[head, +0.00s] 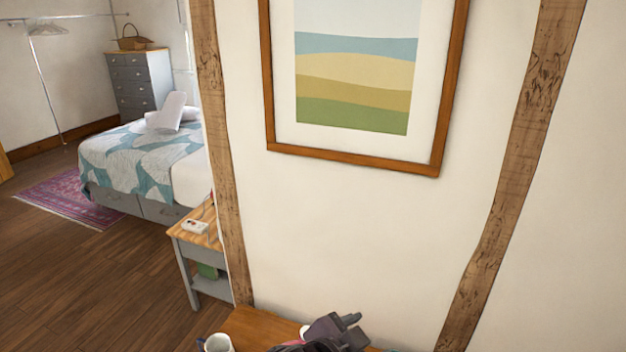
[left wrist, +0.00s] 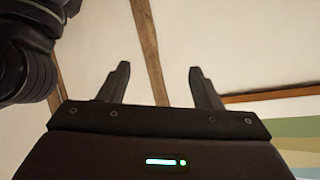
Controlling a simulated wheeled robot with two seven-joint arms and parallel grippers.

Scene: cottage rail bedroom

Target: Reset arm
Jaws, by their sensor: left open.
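My left gripper (head: 352,327) shows at the bottom middle of the head view, low in front of the wall and over a wooden surface (head: 262,325). In the left wrist view the same gripper (left wrist: 159,68) has its two dark fingers spread wide, with nothing between them. Most of the left arm is below the head view's edge. My right gripper does not show in the head view.
A pale mug (head: 217,343) stands left of my left gripper, cut off by the picture's edge. A framed picture (head: 352,160) hangs on the wall between timber beams. A side table (head: 192,240) and a bed (head: 135,165) stand at the left, with open wooden floor before them.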

